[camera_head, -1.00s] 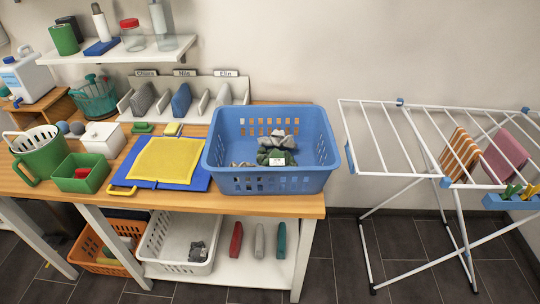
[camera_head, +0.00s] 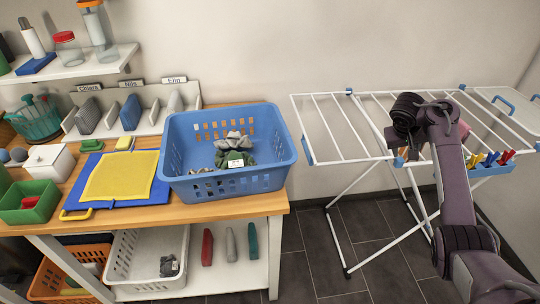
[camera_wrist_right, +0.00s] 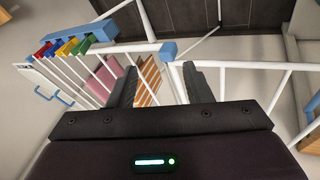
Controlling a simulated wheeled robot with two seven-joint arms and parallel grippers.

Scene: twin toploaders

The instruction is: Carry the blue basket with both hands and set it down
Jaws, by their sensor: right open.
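The blue basket (camera_head: 190,185) stands upright on the right end of the wooden table. Grey and dark green cloth items (camera_head: 235,150) lie inside it, one with a white label. My right gripper (camera_head: 404,142) is over the white drying rack, well to the right of the basket and apart from it. In the right wrist view its two dark fingers (camera_wrist_right: 160,85) are spread with nothing held between them; the rack's bars and hanging cloths show beyond. The basket does not show clearly in that view. My left gripper is not in view.
The drying rack (camera_head: 338,128) stands right of the table, with colored pegs (camera_head: 490,159) at its right. A yellow cloth (camera_head: 120,175) on a blue mat lies left of the basket. A white basket (camera_head: 125,262) sits on the lower shelf. Dark floor shows between table and rack.

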